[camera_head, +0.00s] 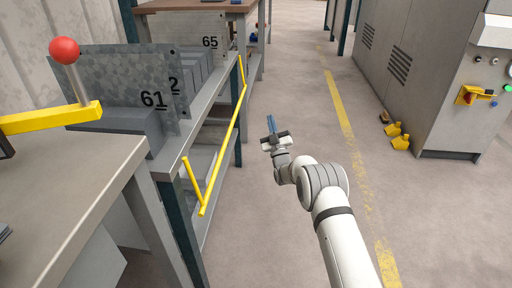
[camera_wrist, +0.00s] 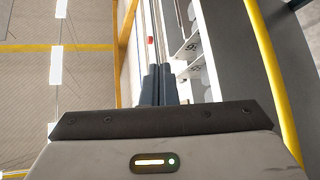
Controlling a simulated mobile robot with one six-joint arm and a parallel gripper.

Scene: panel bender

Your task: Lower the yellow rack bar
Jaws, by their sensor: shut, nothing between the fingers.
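The yellow rack bar (camera_head: 224,148) runs along the aisle-side front of the rack at the left in the head view. Its near end arm slants down and out from the rack's edge, and its far end arm also reaches to the frame. My gripper (camera_head: 270,121) is right of the bar over the aisle, apart from it and empty. Its blue-grey fingers point away up the aisle. In the wrist view, my gripper's fingers (camera_wrist: 158,72) lie close together. A curved yellow strip (camera_wrist: 272,75) crosses the right side there; I cannot tell whether it is the bar.
The rack holds grey numbered plates (camera_head: 150,72). A workbench (camera_head: 65,185) with a red-knobbed yellow lever (camera_head: 72,75) stands at the near left. A grey machine cabinet (camera_head: 425,70) and yellow pedals (camera_head: 399,136) stand at the right. The aisle floor between is free.

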